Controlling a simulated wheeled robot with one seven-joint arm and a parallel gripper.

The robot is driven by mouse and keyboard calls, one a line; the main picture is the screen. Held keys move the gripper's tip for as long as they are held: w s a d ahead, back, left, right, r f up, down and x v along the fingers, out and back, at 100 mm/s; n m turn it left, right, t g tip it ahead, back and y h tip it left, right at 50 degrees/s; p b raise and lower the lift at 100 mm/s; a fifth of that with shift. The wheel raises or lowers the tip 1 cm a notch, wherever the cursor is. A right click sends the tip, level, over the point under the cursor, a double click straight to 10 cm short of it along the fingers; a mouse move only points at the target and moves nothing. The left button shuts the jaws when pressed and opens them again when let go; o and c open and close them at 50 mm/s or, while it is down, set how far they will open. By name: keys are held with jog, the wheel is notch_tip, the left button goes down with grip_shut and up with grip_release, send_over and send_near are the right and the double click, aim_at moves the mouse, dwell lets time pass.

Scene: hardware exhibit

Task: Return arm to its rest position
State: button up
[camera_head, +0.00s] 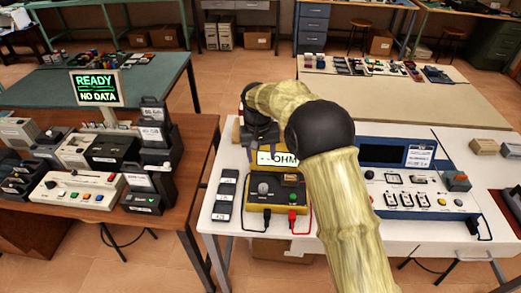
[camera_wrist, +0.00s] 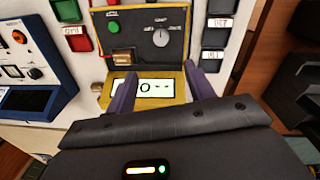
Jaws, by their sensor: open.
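My arm (camera_head: 345,200), pale and ribbed with a dark elbow joint, reaches forward over the white table and bends left. My gripper (camera_wrist: 161,68) shows in the wrist view with two purple fingers apart and nothing between them. In the head view its dark body (camera_head: 258,133) is above the back of a yellow-and-black meter (camera_head: 278,190). The meter's display (camera_head: 278,158) reads "OHM" and also shows between the fingers in the wrist view (camera_wrist: 143,88). I cannot tell whether the fingers touch the meter.
A blue instrument panel (camera_head: 415,185) stands right of the arm on the white table (camera_head: 225,215). Dark labelled switches (camera_head: 225,195) lie left of the meter. A brown table (camera_head: 190,200) with several devices and a "READY NO DATA" sign (camera_head: 96,89) is at left.

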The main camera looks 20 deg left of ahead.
notch_tip(320, 180, up, 2)
jog(key=shift+a+r, duration=0.1)
jog(key=shift+r, duration=0.1)
dwell(0.3)
jog(key=s+d+r+m+t, duration=0.1)
jog(key=s+d, duration=0.2)
jog(key=d, duration=0.8)
jog(key=s+d+r+m, duration=0.1)
jog(key=s+d+r, duration=0.1)
jog(key=d, duration=0.9)
jog(key=s+d+f+m+t, duration=0.1)
jog(key=s+d+f+m, duration=0.1)
jog(key=s+d, duration=1.1)
jog(key=shift+s+m+y, duration=0.3)
jog(key=shift+s+m, duration=0.1)
jog(key=shift+s, duration=0.8)
